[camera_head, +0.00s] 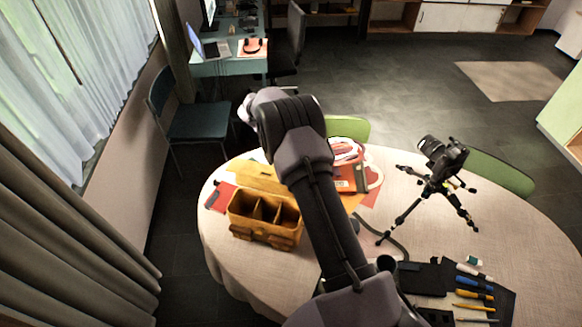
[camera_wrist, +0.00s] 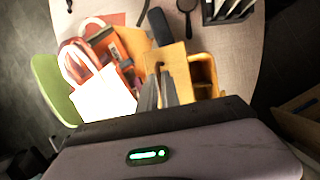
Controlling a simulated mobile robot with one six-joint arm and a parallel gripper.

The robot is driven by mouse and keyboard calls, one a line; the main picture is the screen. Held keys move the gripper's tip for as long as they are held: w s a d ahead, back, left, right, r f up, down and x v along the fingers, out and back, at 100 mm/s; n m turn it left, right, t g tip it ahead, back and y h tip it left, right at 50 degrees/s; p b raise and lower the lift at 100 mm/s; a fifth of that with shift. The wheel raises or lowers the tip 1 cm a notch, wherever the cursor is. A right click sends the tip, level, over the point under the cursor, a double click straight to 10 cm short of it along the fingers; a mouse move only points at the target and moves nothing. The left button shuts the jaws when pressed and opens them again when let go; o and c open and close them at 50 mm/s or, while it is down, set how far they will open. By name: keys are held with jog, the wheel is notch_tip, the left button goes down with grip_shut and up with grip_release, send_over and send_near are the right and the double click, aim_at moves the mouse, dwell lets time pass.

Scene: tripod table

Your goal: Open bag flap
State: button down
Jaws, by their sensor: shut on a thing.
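The tan leather bag (camera_head: 262,236) stands on the left part of the round table, its top open and its divided inside showing. Its flap (camera_head: 250,180) is lifted away from the opening and extends behind the bag, partly covered by my arm. In the wrist view, the flap (camera_wrist: 172,58) is a flat tan panel beside the open bag (camera_wrist: 207,84). My gripper (camera_wrist: 161,92) is shut on the flap, its two fingers close together at the panel's edge. The fingers are hidden in the head view.
A camera on a tripod (camera_head: 437,170) stands on the right of the table (camera_head: 330,262). Red-and-white bags (camera_wrist: 98,75) stand near the flap. Tools (camera_head: 475,295) lie at the front right. Green chairs (camera_head: 500,172) border the far edge.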

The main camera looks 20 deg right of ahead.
jog(key=shift+f, duration=0.1)
jog(key=c, duration=1.6)
grip_release()
jog(key=shift+d, duration=0.1)
jog(key=shift+o, duration=0.2)
jog(key=p+v, duration=0.1)
jog(key=v, duration=1.6)
jog(key=shift+w+p, duration=0.15)
jog(key=shift+p, duration=0.2)
jog(key=shift+a, duration=0.2)
